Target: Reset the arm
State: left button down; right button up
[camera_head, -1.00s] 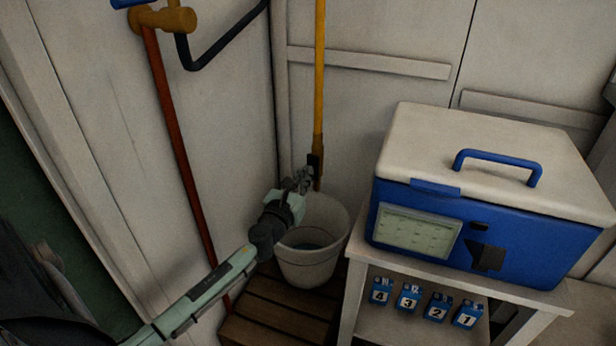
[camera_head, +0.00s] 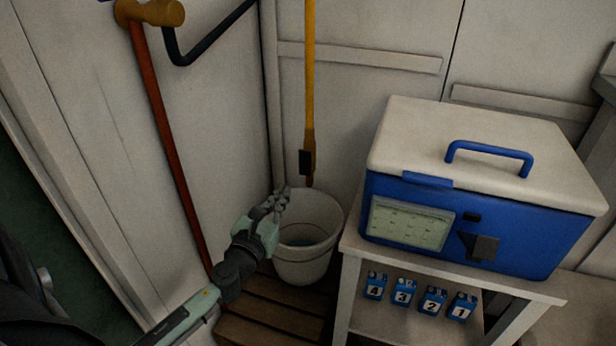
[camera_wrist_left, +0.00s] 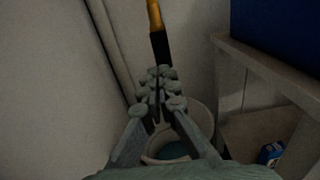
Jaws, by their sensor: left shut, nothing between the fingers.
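My left gripper (camera_head: 276,200) is shut and empty. In the head view it stands at the left rim of a white bucket (camera_head: 303,264), overlapping it in the picture; I cannot tell whether they touch. In the left wrist view the closed fingers (camera_wrist_left: 160,88) point toward the corner, with the bucket (camera_wrist_left: 203,118) behind and below them. My left arm comes in from the lower left. My right gripper is not in view.
A blue and white box (camera_head: 470,190) stands on a white table (camera_head: 350,243), with several numbered blue blocks (camera_head: 403,291) on its lower shelf. A yellow pole (camera_head: 310,90) leans behind the bucket.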

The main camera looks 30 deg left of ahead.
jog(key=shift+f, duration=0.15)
pick_arm(q)
jog(key=s+a+f+n+g+y+p, duration=0.1)
jog(key=s+f+n+g, duration=0.4)
jog(key=n, duration=0.5)
jog(key=s+f+n+g+y+p, duration=0.15)
jog(key=s+f+n+g, duration=0.35)
jog(key=n, duration=0.6)
jog(key=s+d+f+n+g+h+p, duration=0.1)
jog(key=s+d+f+n+g+h, duration=0.3)
jog(key=s+d+f+n, duration=0.5)
jog(key=shift+s+d+f+n+h+p, duration=0.35)
jog(key=shift+s+d+n+h, duration=0.2)
jog(key=shift+s+d+n, duration=0.6)
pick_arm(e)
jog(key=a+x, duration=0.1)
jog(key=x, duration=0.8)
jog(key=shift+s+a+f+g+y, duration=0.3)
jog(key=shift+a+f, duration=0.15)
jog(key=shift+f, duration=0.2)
pick_arm(q)
jog(key=c, duration=2.2)
grip_release()
jog(key=shift+w+d+m+g, duration=0.1)
jog(key=shift+m+g, duration=0.15)
jog(key=shift+g, duration=0.05)
